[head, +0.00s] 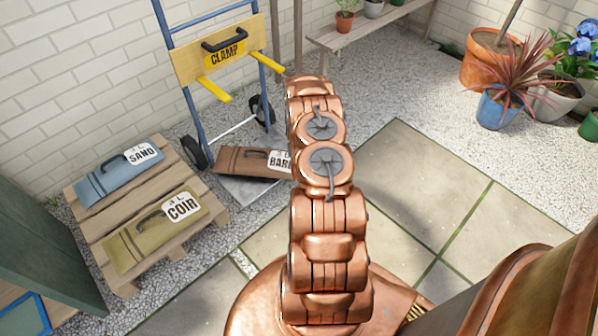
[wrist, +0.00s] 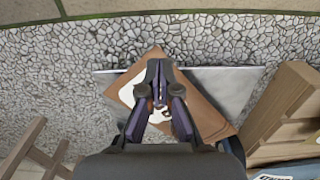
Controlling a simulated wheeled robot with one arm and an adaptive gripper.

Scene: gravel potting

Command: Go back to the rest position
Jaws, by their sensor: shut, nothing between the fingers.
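My gripper (wrist: 160,68) shows in the wrist view with its dark fingers together and nothing between them. It is above a brown bag (wrist: 207,112) that lies on the grey metal plate (wrist: 232,84) of a hand truck. I cannot tell the exact height of the gap. In the head view the brown bag (head: 237,161) has a white label reading "BAR", with the rest hidden behind my copper arm. My gripper is hidden in the head view.
A blue hand truck (head: 187,110) with a "CLAMP" board stands by the wall. A wooden pallet (head: 88,222) holds a blue SAND bag (head: 108,183) and an olive COIR bag (head: 145,238). A bench (head: 345,38) and pots (head: 493,108) stand behind. Paving on the right is clear.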

